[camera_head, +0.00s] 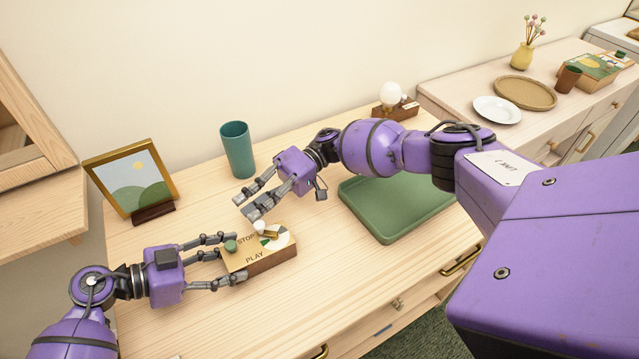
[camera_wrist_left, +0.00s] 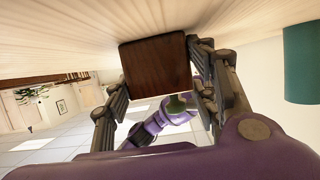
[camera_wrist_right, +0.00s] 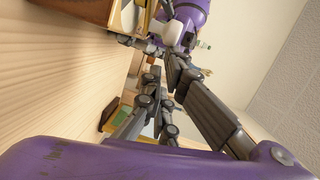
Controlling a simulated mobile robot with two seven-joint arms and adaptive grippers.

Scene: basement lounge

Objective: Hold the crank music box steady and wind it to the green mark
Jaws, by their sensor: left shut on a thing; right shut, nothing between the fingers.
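The crank music box (camera_head: 284,258) is a small wooden block with a pale top marked STOP and PLAY, a green button, a pale dial with a green patch and a brass crank. The crank's white knob (camera_head: 260,227) is at the box's far edge. My left gripper (camera_head: 240,257) is shut on the box from its left end, a finger along each long side. The box's dark end (camera_wrist_left: 157,68) fills the gap between the fingers in the left wrist view. My right gripper (camera_head: 246,206) is shut and empty, just behind the knob and apart from it in the head view.
A teal cup (camera_head: 237,150) and a framed picture (camera_head: 131,178) stand behind the box. A green tray (camera_head: 398,205) lies to the right under my right arm. A lamp (camera_head: 391,97) is at the back. The table front is clear.

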